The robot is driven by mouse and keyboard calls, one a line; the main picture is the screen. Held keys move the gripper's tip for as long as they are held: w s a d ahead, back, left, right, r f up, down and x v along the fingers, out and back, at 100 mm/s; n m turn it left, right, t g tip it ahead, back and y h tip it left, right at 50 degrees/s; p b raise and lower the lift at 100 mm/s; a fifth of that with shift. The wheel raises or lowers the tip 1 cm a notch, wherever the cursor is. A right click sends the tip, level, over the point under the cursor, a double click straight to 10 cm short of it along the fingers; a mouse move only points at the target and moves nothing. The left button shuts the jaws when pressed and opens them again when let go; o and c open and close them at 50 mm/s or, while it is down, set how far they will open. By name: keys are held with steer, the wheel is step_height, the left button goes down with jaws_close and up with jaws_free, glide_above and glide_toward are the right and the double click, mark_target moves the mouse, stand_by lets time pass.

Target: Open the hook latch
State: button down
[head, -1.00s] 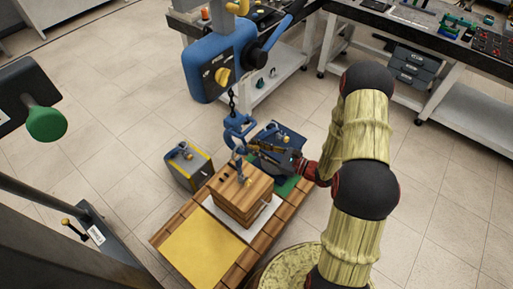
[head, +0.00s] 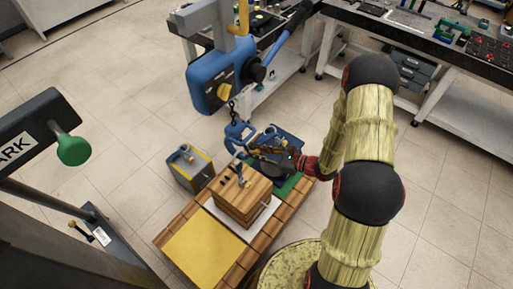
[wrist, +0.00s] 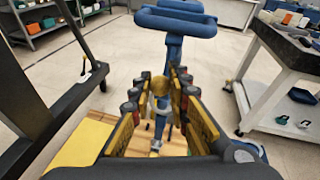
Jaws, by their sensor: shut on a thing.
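The blue hook (head: 236,134) hangs on a short chain below the blue hoist (head: 222,78). In the wrist view its upper part (wrist: 176,20) and shank stand straight ahead of my gripper. A brass-coloured rounded piece (wrist: 161,87), which looks like the latch's knob, sits between my fingertips. My gripper (head: 254,150) is at the hook's right side in the head view. In the wrist view my gripper (wrist: 160,98) has its yellow-padded fingers on both sides of this piece, shut on it. The exact contact and the latch's angle are hard to make out.
A wooden crate (head: 240,205) stands below the hook on a white plate. A yellow panel (head: 205,247) lies in front. A grey-yellow box (head: 190,168) and a blue device (head: 285,145) stand nearby. A green-knobbed lever (head: 73,150) is at left.

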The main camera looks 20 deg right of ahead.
steer(key=shift+r+g+h+p, duration=1.15)
steer(key=shift+r+p, duration=0.65)
steer(key=shift+p, duration=1.65)
steer(key=shift+r+m+g+h+p, duration=0.35)
steer(key=shift+g+p, duration=0.4)
steer(key=shift+p, duration=0.5)
steer(key=g+h+p, duration=0.1)
steer(key=p, duration=0.1)
steer(key=g+p, duration=0.1)
steer(key=p, duration=0.2)
steer(key=shift+a+r+h+p, duration=0.1)
steer(key=shift+r+h+p, duration=0.2)
steer(key=shift+r+h, duration=0.1)
steer(key=shift+m+g+p, duration=0.25)
steer(key=shift+g+p, duration=0.25)
steer(key=shift+p, duration=0.05)
steer(key=shift+f+h, duration=0.15)
steer(key=shift+h, duration=0.25)
